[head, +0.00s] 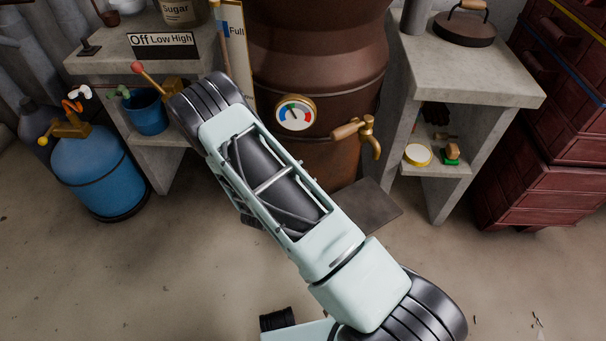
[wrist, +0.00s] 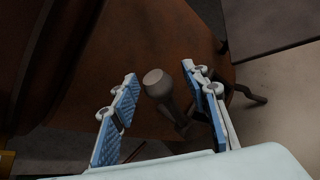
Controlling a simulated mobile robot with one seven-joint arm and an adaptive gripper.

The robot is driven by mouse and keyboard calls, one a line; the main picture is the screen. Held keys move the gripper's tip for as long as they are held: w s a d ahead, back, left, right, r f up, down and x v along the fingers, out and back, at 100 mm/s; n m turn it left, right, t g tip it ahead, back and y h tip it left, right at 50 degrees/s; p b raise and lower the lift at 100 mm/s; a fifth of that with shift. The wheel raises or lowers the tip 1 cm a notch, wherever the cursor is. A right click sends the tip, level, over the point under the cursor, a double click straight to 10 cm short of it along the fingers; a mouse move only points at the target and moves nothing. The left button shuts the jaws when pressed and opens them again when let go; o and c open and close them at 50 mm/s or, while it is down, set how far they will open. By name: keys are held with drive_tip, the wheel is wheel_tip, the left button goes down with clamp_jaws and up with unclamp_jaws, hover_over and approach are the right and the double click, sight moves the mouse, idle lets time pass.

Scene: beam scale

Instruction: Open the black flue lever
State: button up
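In the wrist view, a dark lever with a rounded, flat-ended knob (wrist: 158,82) sticks out in front of a brown surface. It looks like the black flue lever. My gripper (wrist: 161,76) is open, with one blue-padded finger on each side of the knob. Gaps show between the knob and both pads, so it is not gripped. The lever's base is partly hidden behind the right finger. In the head view my arm covers the lower front of the brown boiler (head: 318,45), and neither the lever nor my fingers can be made out there.
A gauge (head: 295,113) and a tap with a wooden handle (head: 371,136) are on the boiler's front. A red-knobbed lever (head: 137,67) is by the Off Low High sign (head: 162,40). A blue gas cylinder (head: 95,170) stands left, a concrete shelf (head: 480,75) right.

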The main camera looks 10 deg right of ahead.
drive_tip(key=v, duration=1.2)
idle(0.4)
